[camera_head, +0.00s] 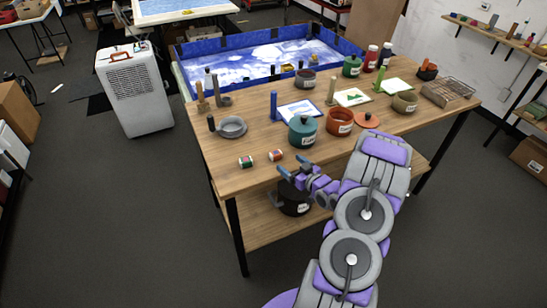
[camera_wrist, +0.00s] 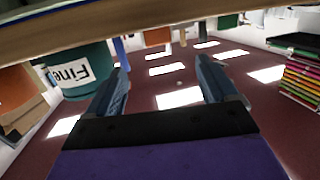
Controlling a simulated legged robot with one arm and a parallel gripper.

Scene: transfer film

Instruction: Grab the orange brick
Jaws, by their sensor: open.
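I cannot make out a clear orange brick in either view. A small reddish-brown piece with a pale band (camera_head: 275,155) lies near the table's front edge, beside a similar green one (camera_head: 246,161). An orange pot (camera_head: 339,121) and a flat orange lid (camera_head: 367,119) are farther back. My gripper (camera_head: 293,166) is at the table's front edge, close to the reddish-brown piece. In the wrist view my gripper (camera_wrist: 166,88) has its two fingers wide apart with nothing between them.
The wooden table (camera_head: 235,184) also carries a teal pot (camera_head: 302,132), a grey dish (camera_head: 231,127) and a wire rack (camera_head: 447,91). A dark pot (camera_head: 293,200) stands on the shelf below. A blue-walled tray (camera_head: 262,52) is behind.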

